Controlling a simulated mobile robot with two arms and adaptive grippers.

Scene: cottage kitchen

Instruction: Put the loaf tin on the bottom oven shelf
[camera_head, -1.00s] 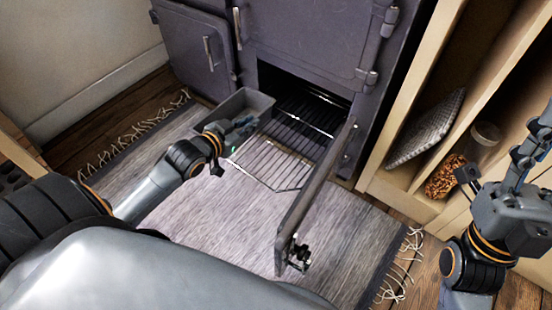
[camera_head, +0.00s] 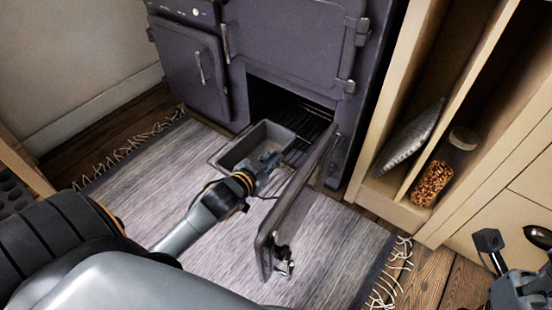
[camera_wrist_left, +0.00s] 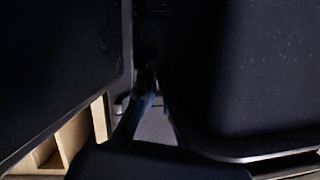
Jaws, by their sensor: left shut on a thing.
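The loaf tin (camera_head: 245,145) is a grey, open, empty rectangular tin in front of the lower oven opening. My left gripper (camera_head: 268,165) is shut on its near right side; the fingertips are partly hidden. The tin is over the pulled-out bottom oven shelf (camera_head: 306,147), a dark wire rack; I cannot tell whether they touch. In the left wrist view the tin (camera_wrist_left: 245,70) is a dark mass at right, beside a finger. My right gripper (camera_head: 513,240) is at the lower right, fingers apart and empty, partly cut off.
The open oven door (camera_head: 292,205) stands close to the right of my left gripper and shows dark in the left wrist view (camera_wrist_left: 60,70). A grey rug (camera_head: 180,185) covers the floor. A cabinet at right holds a jar (camera_head: 433,180) and a patterned item (camera_head: 410,140).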

